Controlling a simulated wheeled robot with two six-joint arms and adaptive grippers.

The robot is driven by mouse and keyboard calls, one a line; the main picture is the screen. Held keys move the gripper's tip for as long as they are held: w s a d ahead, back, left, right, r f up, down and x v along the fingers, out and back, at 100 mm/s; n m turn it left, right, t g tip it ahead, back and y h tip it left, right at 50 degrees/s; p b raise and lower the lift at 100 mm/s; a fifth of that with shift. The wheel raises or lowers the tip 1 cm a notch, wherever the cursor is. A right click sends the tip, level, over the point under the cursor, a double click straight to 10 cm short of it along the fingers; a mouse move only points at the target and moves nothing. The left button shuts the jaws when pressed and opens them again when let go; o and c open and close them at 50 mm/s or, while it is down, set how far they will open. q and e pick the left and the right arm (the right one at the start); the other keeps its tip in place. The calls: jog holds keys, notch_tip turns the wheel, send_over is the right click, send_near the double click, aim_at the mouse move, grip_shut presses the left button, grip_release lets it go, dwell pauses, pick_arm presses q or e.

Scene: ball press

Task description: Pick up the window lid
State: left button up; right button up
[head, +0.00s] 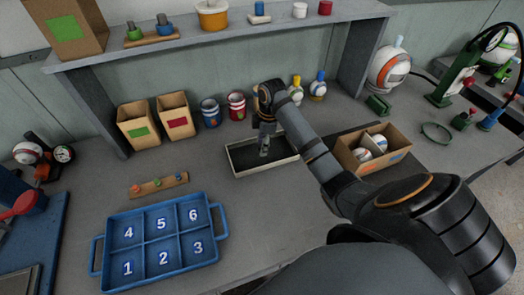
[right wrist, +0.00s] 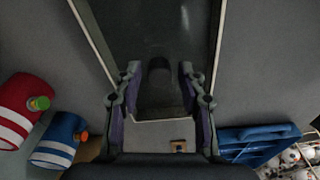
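The window lid (head: 238,162) looks like a pale rectangular frame around a dark pane. It lies on the bench at mid picture in the head view. In the right wrist view its pale rim (right wrist: 215,45) runs along both sides of the dark pane. My right gripper (head: 264,153) points down over the lid's middle. In the right wrist view the fingers of my right gripper (right wrist: 158,70) stand apart. A dark rounded shape shows between them; I cannot tell whether they touch it. My left gripper is not in view.
A cardboard box (head: 345,160) with balls stands right of the lid. A blue numbered tray (head: 145,241) lies front left. Two small boxes (head: 140,123) and paint cans (head: 210,112) stand behind, under a shelf (head: 225,38). Bare bench lies between the tray and the lid.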

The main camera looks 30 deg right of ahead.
aim_at(271, 155)
grip_shut()
jog(key=shift+r, duration=0.15)
jog(key=shift+r, duration=0.25)
notch_tip(271, 155, up, 3)
jog(key=shift+f+b, duration=0.15)
jog(key=shift+b, duration=0.15)
jog(key=s+d+r+p, duration=0.2)
jog(key=s+r+p, duration=0.7)
jog(key=s, duration=0.4)
jog(key=shift+s+d+r, duration=0.3)
jog(key=shift+s+d, duration=0.05)
